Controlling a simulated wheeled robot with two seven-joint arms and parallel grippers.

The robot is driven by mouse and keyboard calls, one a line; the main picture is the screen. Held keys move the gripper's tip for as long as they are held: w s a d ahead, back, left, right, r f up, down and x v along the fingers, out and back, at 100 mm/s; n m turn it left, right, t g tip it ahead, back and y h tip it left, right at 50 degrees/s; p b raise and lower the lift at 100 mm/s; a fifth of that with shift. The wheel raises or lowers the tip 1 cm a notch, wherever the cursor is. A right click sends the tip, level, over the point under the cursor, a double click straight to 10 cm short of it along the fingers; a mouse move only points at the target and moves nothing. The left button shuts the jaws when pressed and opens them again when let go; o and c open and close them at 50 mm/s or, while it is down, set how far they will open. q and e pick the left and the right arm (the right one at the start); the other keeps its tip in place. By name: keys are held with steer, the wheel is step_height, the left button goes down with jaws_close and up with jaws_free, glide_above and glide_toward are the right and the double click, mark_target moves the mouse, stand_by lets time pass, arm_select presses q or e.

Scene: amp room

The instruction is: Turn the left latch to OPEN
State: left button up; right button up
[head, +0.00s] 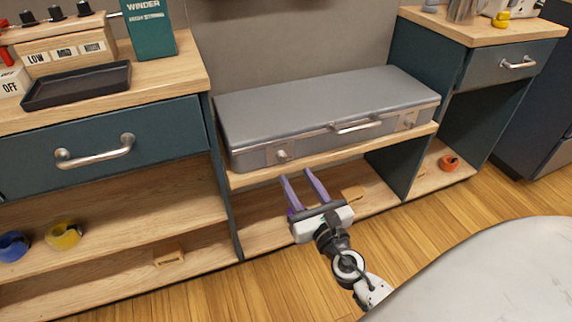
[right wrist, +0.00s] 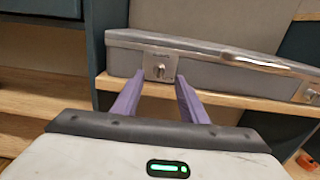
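A closed grey case (head: 322,103) lies on a wooden shelf between two cabinets. Its left latch (head: 283,155) is a small metal knob on a plate at the left of the front face. The left latch also shows in the right wrist view (right wrist: 158,71), beyond the fingertips. A right latch (head: 408,121) is at the other end of the front. My right gripper (head: 304,175) has its two purple fingers apart and empty, just in front of and below the left latch, pointing at the case. In the right wrist view the fingers (right wrist: 159,78) appear on either side of the latch. My left gripper is out of view.
A handle (head: 357,127) sticks out at the middle of the case front. The shelf edge (head: 335,157) runs below the case. A teal drawer with a metal handle (head: 95,152) is at left. Another cabinet (head: 500,65) stands at right.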

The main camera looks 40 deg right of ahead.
mark_target(284, 157)
steer(key=x, duration=0.8)
steer(key=shift+w+d, duration=0.1)
jaws_close()
